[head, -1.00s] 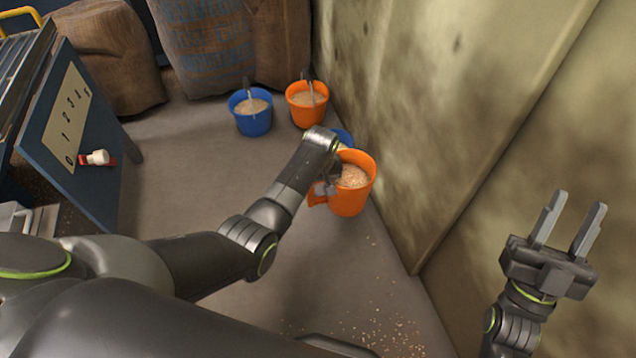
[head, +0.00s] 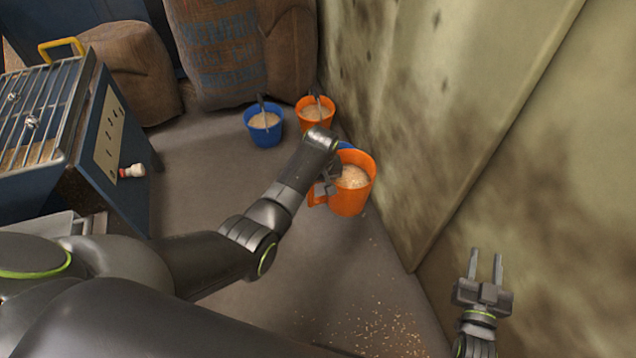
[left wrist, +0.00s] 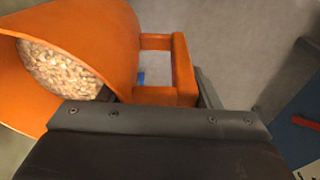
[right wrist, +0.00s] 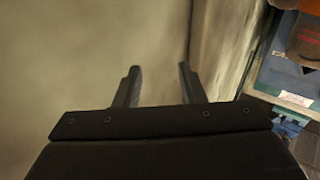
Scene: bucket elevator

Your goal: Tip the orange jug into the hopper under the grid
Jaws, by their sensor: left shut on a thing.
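The orange jug (head: 352,195) hangs upright from my left gripper (head: 326,190), near the wall. Pale grain shows inside it. In the left wrist view my left gripper is shut on the handle of the jug (left wrist: 100,30). The hopper (head: 40,165) stands at the left edge of the head view, a blue box with the metal grid (head: 38,110) on top. My right gripper (head: 485,262) is open and empty at the right, its two fingers apart; the right wrist view shows the fingers (right wrist: 158,85) before a pale wall.
A blue bucket (head: 264,126) and an orange bucket (head: 316,112), each with grain and a scoop, stand at the back. Behind them are brown sacks (head: 215,50). The wall (head: 450,110) bounds the right side. Grain is spilled on the floor (head: 385,325).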

